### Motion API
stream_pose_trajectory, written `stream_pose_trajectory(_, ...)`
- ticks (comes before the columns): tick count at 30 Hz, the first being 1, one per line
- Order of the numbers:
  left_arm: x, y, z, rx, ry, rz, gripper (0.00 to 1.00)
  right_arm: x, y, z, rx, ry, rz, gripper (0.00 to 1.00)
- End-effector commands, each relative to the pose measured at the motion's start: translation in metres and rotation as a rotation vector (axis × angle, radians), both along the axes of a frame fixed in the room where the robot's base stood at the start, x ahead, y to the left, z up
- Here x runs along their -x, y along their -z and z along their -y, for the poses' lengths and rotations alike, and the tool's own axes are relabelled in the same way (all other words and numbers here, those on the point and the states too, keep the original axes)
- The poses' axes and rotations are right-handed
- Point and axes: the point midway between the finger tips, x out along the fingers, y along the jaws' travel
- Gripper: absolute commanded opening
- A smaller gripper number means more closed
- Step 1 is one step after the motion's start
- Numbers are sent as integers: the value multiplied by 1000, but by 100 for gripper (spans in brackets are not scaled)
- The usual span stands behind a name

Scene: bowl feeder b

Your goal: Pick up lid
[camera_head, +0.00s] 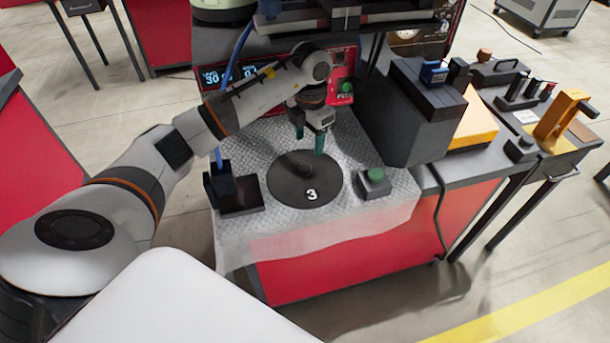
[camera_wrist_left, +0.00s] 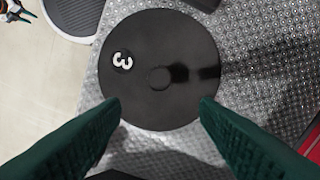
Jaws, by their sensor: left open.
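The lid (camera_head: 290,190) is a round black disc with a white number 3 and a small central knob. It lies on the grey textured mat (camera_head: 375,220) in the head view. It also fills the upper middle of the left wrist view (camera_wrist_left: 170,105), with its knob between and beyond my fingers. My left gripper (camera_head: 310,140) has green fingers and is above the far side of the lid, apart from it. In the left wrist view my left gripper (camera_wrist_left: 160,112) is open and empty.
A grey box with a green button (camera_head: 376,176) stands right of the lid. A black block-like fixture (camera_head: 235,193) stands to its left. A large dark housing (camera_head: 410,110) rises at the right of the mat. A side table with tools (camera_head: 520,100) is farther right.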

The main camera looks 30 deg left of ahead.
Motion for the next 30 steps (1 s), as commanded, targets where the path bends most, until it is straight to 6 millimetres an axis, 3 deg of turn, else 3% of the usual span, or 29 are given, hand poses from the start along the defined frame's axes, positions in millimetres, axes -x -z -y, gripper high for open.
stream_pose_trajectory(6, 1, 35, 1, 5, 2, -2, 56, 0, -8, 1, 1, 0, -1, 36)
stream_pose_trajectory(14, 7, 56, 0, 5, 3, -3, 56, 0, -15, 0, 0, 0, -1, 36)
stream_pose_trajectory(21, 13, 90, -3, 7, 2, -1, 56, 1, -24, 0, 0, 0, -1, 36)
stream_pose_trajectory(30, 12, 97, -4, 6, 4, 2, 56, 1, -24, 0, 0, 0, -1, 36)
